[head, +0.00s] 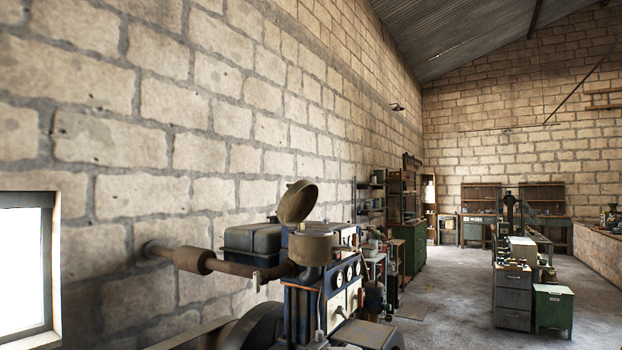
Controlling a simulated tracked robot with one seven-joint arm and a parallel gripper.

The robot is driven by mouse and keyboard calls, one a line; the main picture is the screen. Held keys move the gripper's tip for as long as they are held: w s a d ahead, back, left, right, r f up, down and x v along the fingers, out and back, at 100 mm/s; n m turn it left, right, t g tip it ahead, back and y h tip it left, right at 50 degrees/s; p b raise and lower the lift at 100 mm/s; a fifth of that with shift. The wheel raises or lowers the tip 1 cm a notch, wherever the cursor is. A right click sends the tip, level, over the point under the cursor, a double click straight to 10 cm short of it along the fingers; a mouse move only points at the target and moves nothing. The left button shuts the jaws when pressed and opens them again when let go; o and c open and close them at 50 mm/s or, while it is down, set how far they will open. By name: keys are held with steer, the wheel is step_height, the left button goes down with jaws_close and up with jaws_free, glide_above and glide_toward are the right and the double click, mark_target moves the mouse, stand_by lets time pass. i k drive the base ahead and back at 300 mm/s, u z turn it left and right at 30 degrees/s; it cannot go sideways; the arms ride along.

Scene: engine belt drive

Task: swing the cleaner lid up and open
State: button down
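The cleaner lid (297,202) is a round, brownish-olive disc in the head view. It stands raised and steeply tilted above the round cleaner body (313,246), with its lower edge near the body's back left rim. The top of the body is uncovered below it. The hinge is too small to make out. The cleaner sits on top of the blue engine (300,302) at the lower middle. My gripper is not in view, and nothing is seen touching the lid.
A rusty exhaust pipe (230,266) runs from the wall to the engine. A dark tank (251,241) stands behind it. A flywheel (258,328) is at the lower left. Shelves and cabinets line the wall beyond. Open floor (440,300) lies to the right, before grey drawers (513,291).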

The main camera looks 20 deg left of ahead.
mark_target(297, 203)
steer(key=z, duration=0.85)
steer(key=i, duration=1.55)
steer(key=u, duration=2.6)
steer(key=i, duration=0.5)
steer(key=z, duration=0.05)
